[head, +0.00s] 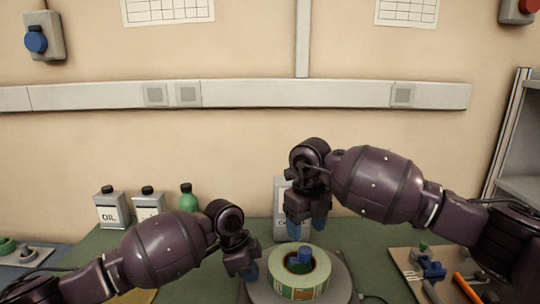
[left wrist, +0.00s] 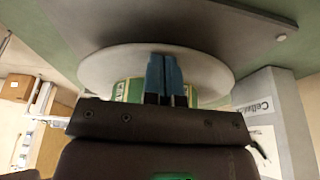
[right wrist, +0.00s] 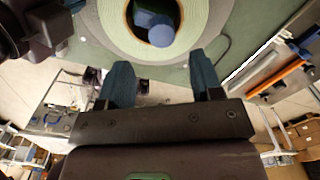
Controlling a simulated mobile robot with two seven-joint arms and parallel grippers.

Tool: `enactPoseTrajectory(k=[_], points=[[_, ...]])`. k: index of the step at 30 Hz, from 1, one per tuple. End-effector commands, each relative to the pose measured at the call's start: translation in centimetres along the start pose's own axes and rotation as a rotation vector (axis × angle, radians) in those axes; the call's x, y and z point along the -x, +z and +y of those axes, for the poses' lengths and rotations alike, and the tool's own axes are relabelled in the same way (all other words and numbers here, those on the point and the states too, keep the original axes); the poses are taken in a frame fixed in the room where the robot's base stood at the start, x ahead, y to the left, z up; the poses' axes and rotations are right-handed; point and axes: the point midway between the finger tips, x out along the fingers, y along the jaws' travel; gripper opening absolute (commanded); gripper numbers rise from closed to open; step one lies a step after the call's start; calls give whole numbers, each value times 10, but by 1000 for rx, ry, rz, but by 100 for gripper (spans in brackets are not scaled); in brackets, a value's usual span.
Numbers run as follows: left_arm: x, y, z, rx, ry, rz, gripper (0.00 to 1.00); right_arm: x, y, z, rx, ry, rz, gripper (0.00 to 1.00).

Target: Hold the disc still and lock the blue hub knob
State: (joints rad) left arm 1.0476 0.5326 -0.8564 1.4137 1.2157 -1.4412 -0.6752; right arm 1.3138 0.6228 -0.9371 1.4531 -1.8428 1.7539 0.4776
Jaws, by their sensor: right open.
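The disc is a pale flange (left wrist: 100,68) under a green and tan tape reel (head: 318,284). The blue hub knob (head: 305,255) stands up in the reel's centre; it also shows in the right wrist view (right wrist: 160,33), inside the dark core. My left gripper (head: 252,272) is at the reel's left side. In the left wrist view its blue fingers (left wrist: 164,75) are together, with their tips over the disc; whether they touch it is unclear. My right gripper (head: 306,226) is above the knob, pointing down. Its fingers (right wrist: 164,80) are apart, with nothing between them.
A tray (head: 408,265) with blue and orange tools lies on the right of the green table. Oil containers (head: 112,210) and a green bottle (head: 188,198) stand at the back left. A labelled grey container (head: 280,208) stands behind the reel, partly hidden by my right gripper.

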Motion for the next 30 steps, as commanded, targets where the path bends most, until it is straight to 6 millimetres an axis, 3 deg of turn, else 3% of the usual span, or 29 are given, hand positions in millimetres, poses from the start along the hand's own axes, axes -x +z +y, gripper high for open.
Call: enactPoseTrajectory(k=[11,24,30], points=[[-7,3,3,3,11,-4,0,-14,-1,-2,-4,3,4,60],[-9,3,3,3,13,-5,0,-50,-1,-1,-4,3,4,60],[-9,4,3,3,13,-6,0,-54,-1,-2,-4,2,4,60]])
